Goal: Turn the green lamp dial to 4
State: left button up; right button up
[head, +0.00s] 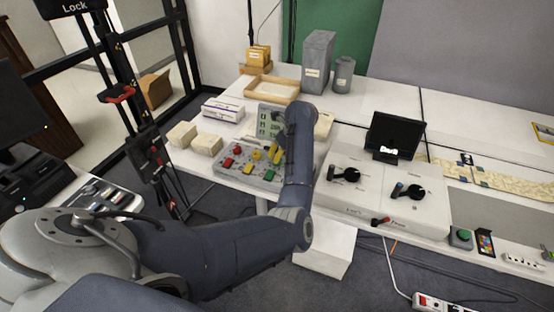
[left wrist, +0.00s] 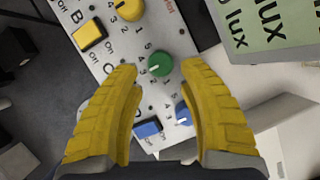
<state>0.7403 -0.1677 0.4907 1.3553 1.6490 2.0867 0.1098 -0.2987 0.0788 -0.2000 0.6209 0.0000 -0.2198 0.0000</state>
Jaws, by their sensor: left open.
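The green lamp dial (left wrist: 160,63) is a round knob on the grey control panel (left wrist: 112,62), with a white pointer mark toward the lower left in the left wrist view. Small printed numbers surround it, too small to read surely. My left gripper (left wrist: 158,68) has yellow fingers spread open, with the dial showing between and just beyond the tips; contact cannot be told. In the head view my left gripper (head: 277,155) is over the right part of the panel (head: 222,170), and it and my arm hide the green dial. My right gripper is out of view.
Near the dial are a yellow dial (left wrist: 128,9), a yellow button (left wrist: 89,35), a blue button (left wrist: 147,129) and a blue dial (left wrist: 183,113). A lux display (left wrist: 255,28) stands behind the panel. Pale boxes (head: 206,143) lie left; a lever console (head: 360,205) stands right.

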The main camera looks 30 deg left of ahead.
pick_arm(q)
jog(key=shift+x, duration=2.25)
jog(key=shift+o, duration=0.3)
grip_shut()
